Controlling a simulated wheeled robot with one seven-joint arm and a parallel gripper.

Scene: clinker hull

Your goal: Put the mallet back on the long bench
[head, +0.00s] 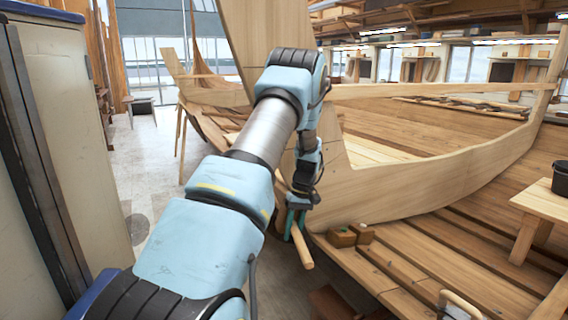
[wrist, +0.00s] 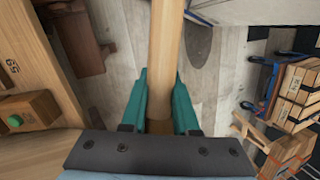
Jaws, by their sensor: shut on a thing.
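My gripper (head: 297,222) hangs at the near edge of the wooden hull. Its teal fingers also show in the wrist view (wrist: 162,100), shut on the pale wooden handle of the mallet (wrist: 166,50). The handle (head: 302,248) slants down below the fingers in the head view. A darker brown part shows between the finger bases in the wrist view. The mallet's head is not clearly visible. I cannot make out which surface, if any, is the long bench.
Wooden blocks (head: 350,235) sit on the hull edge right of my gripper; one with a green spot shows in the wrist view (wrist: 28,112). A small wooden table (head: 545,203) with a black bucket (head: 562,178) stands right. A tall cabinet (head: 75,140) stands left, beside clear floor (head: 150,150).

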